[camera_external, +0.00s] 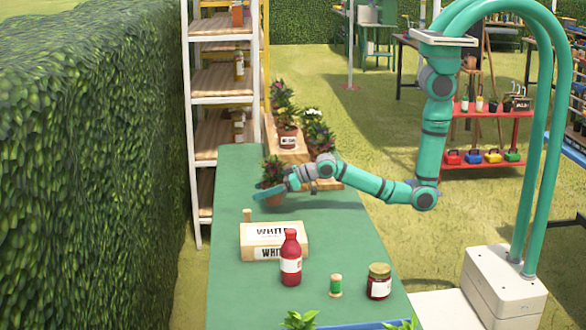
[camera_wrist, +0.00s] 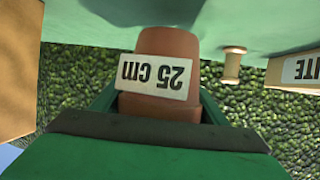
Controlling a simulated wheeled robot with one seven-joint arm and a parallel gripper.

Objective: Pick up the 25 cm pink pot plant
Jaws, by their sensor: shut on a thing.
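The potted plant (camera_external: 272,172) has dark green leaves with small reddish-pink spots and a terracotta pot. It is upright over the far part of the green table (camera_external: 226,200). In the wrist view the pot (camera_wrist: 168,45) appears upside down, with a white label (camera_wrist: 160,77) reading "25 cm". My gripper (camera_external: 268,193) is shut on the pot, with its green fingers on either side. The plant's foliage is out of the wrist view. I cannot tell whether the pot's base touches the table.
A white-labelled box (camera_external: 273,240), red bottle (camera_external: 290,262), green spool (camera_external: 335,286) and jar (camera_external: 379,282) stand nearer on the table. A wooden peg (camera_external: 247,215) is near the box. Other potted plants (camera_external: 287,138) stand on a wooden bench behind. A shelf rack (camera_external: 217,100) and hedge flank the left.

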